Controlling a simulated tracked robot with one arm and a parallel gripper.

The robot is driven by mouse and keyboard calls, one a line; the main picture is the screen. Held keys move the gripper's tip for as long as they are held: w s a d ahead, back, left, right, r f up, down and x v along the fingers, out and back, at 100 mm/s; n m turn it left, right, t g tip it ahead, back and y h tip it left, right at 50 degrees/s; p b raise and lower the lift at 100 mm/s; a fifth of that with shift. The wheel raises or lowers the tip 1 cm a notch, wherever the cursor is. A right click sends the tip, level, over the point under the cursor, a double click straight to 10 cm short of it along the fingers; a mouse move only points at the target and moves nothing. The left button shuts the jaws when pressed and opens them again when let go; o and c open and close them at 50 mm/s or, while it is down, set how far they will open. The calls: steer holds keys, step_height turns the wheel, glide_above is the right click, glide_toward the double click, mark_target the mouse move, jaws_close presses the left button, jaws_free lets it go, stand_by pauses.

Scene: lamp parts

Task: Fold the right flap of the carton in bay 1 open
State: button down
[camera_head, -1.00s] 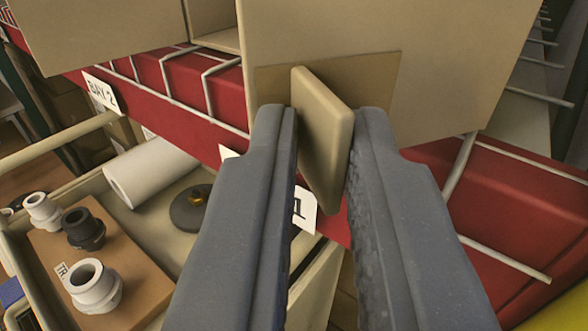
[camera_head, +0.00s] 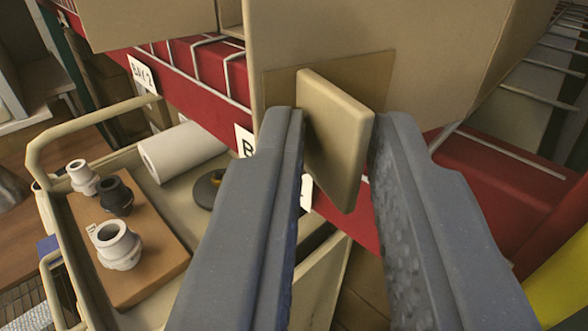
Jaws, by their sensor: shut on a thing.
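A large beige cardboard flap (camera_head: 430,45) of the carton in bay 1 fills the top middle and right. A thick beige tab (camera_head: 335,140) stands out from a darker square patch (camera_head: 284,88) on the flap. My gripper (camera_head: 338,116) has its two grey fingers on either side of this tab and is shut on it. The bay 1 label (camera_head: 243,140) on the red shelf beam is mostly hidden behind my left finger and the tab. The carton's inside and the flap's hinge cannot be made out.
The red shelf beam (camera_head: 185,92) with white wires runs below the flap. Another carton (camera_head: 150,22) is above the bay 2 label (camera_head: 143,74). At lower left, a beige cart (camera_head: 62,250) holds a white roll (camera_head: 185,150) and a board with sockets (camera_head: 155,255).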

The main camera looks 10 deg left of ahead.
steer(key=shift+m+h, duration=0.3)
steer(key=shift+h, duration=0.1)
steer(key=shift+s+d+r, duration=0.25)
steer(key=shift+d, duration=0.45)
steer(key=shift+s+d+r, duration=0.25)
steer(key=shift+d+r, duration=0.05)
steer(key=shift+d, duration=0.4)
steer(key=shift+s+d+r, duration=0.25)
steer(key=shift+d, duration=0.55)
steer(key=shift+d+y, duration=0.1)
steer(key=shift+y, duration=0.2)
steer(key=c, duration=2.1)
jaws_free()
steer(key=shift+d, duration=0.1)
steer(key=shift+c, duration=0.2)
jaws_close()
steer(key=o, duration=1.1)
jaws_free()
steer(key=shift+w+f, duration=0.2)
steer(key=shift+w, duration=0.05)
steer(key=shift+a+f+b, duration=0.1)
steer(key=shift+a+b, duration=0.1)
steer(key=shift+b, duration=0.1)
steer(key=shift+c, duration=1.3)
steer(key=shift+a+f+n, duration=0.2)
steer(key=shift+n, duration=0.2)
steer(key=shift+c, duration=0.8)
